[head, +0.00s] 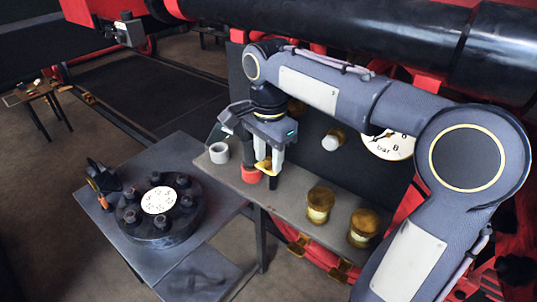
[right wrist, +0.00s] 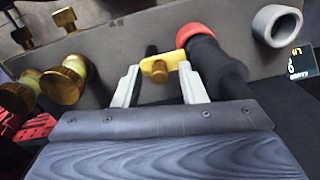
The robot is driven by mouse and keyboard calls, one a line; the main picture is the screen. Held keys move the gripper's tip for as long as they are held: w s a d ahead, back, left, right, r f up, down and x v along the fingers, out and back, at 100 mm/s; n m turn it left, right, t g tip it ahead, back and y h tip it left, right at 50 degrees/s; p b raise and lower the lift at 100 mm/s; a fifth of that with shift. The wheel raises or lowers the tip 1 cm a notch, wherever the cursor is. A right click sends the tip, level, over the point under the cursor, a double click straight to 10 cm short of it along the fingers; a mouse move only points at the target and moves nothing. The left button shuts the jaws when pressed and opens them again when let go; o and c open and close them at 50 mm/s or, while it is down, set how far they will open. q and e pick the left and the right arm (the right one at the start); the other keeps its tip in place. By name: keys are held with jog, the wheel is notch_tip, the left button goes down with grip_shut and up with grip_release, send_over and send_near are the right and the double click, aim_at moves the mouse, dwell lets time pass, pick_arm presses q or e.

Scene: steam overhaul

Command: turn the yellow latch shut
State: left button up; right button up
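The yellow latch (right wrist: 160,68) is a short bar with a round stub at its middle. In the right wrist view it spans the gap between the fingertips of my right gripper, its ends against both fingers. In the head view the latch (head: 263,167) is small and partly covered by my right gripper (head: 268,163), which points down at the grey shelf. The fingers stay apart by about the bar's length and look shut on it. In the right wrist view my right gripper (right wrist: 159,78) shows both grey fingers. My left gripper is not in view.
A black cylinder with a red end (right wrist: 195,35) stands close beside the right finger. A pale ring (head: 219,153) and brass fittings (head: 319,203) sit on the grey shelf (head: 285,195). A pressure gauge (head: 388,145) is behind. A black flanged part (head: 150,225) occupies the nearby table.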

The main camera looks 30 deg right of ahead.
aim_at(268, 159)
notch_tip(268, 159, up, 8)
jog(key=shift+f, duration=0.1)
dwell(0.6)
dwell(0.4)
